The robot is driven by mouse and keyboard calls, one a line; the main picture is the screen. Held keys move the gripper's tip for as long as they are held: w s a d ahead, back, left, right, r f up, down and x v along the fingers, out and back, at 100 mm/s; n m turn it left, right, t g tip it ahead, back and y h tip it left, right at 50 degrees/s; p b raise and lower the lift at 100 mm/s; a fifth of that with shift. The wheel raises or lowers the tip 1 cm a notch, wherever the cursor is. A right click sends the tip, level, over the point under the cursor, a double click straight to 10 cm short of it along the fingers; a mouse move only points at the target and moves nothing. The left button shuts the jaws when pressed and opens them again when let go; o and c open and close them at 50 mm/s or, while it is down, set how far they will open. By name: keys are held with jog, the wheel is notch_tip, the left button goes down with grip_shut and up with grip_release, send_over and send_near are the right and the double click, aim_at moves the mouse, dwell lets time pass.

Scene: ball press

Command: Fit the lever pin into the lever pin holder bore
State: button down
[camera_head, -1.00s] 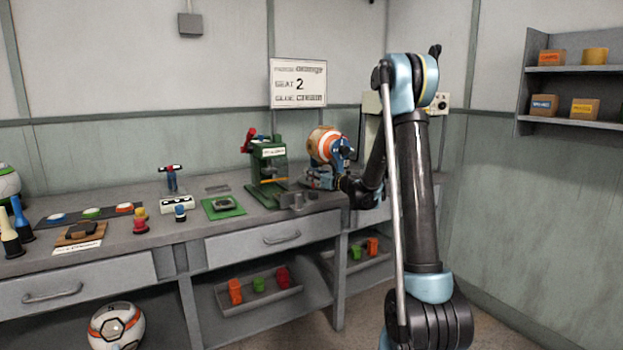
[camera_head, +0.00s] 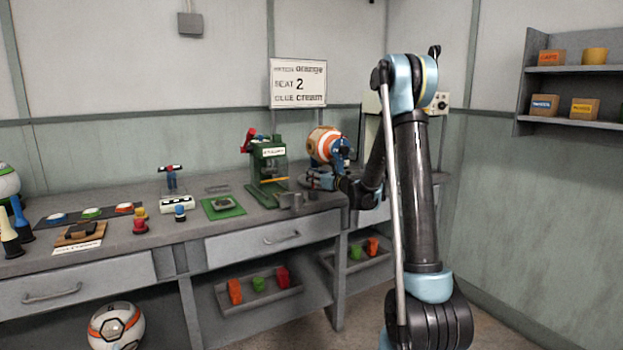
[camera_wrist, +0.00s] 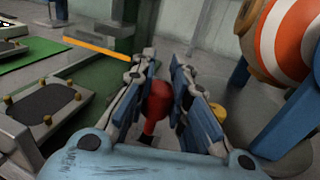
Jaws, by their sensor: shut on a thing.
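My gripper (camera_wrist: 168,85) is shut on a red piece with a rounded head, taken to be the lever pin (camera_wrist: 158,102); its lower end is hard to make out. In the head view my gripper (camera_head: 322,180) is at the right end of the bench, just right of the green press (camera_head: 268,168), and the pin cannot be made out there. A small grey block (camera_head: 290,201) stands at the bench's front edge, left of my gripper. It may be the lever pin holder; I cannot see its bore clearly.
An orange and white ball (camera_head: 324,145) on a blue stand is close behind my gripper; the ball also fills the wrist view's upper right (camera_wrist: 288,40). A green mat (camera_head: 222,207) with a dark pad lies left of the press. Small coloured pieces stand farther left.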

jog(key=shift+f, duration=2.2)
jog(key=c, duration=1.3)
grip_release()
jog(key=shift+c, duration=0.2)
jog(key=shift+d, duration=0.1)
jog(key=v, duration=1.2)
